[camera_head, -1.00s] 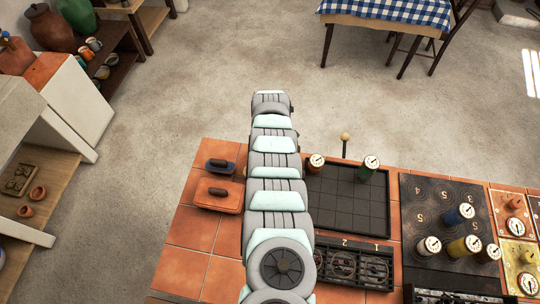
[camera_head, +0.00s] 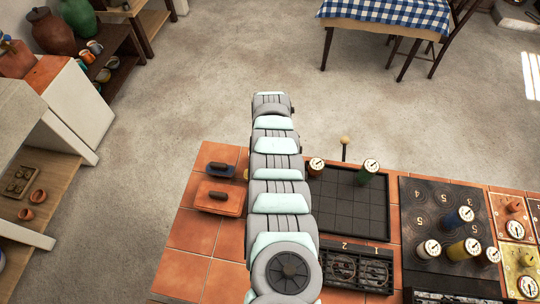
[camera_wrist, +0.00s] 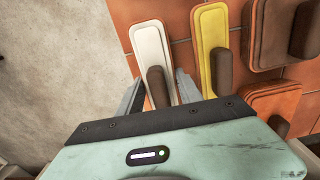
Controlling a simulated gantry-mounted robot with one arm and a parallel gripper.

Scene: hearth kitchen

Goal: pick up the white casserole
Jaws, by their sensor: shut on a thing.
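The white casserole (camera_wrist: 151,45) is a narrow, cream-white block with a brown upright handle, near the top middle of the wrist view. My gripper (camera_wrist: 159,78) has one finger on each side of it and is shut on it at the brown handle. I cannot tell whether the casserole touches the tiles. In the head view my arm hides both the gripper and the white casserole.
A yellow casserole (camera_wrist: 213,45) stands close to the right of the white one. A blue one (camera_head: 221,170) sits on the tiles left of my arm. A dark grid (camera_head: 349,205) with canisters lies right.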

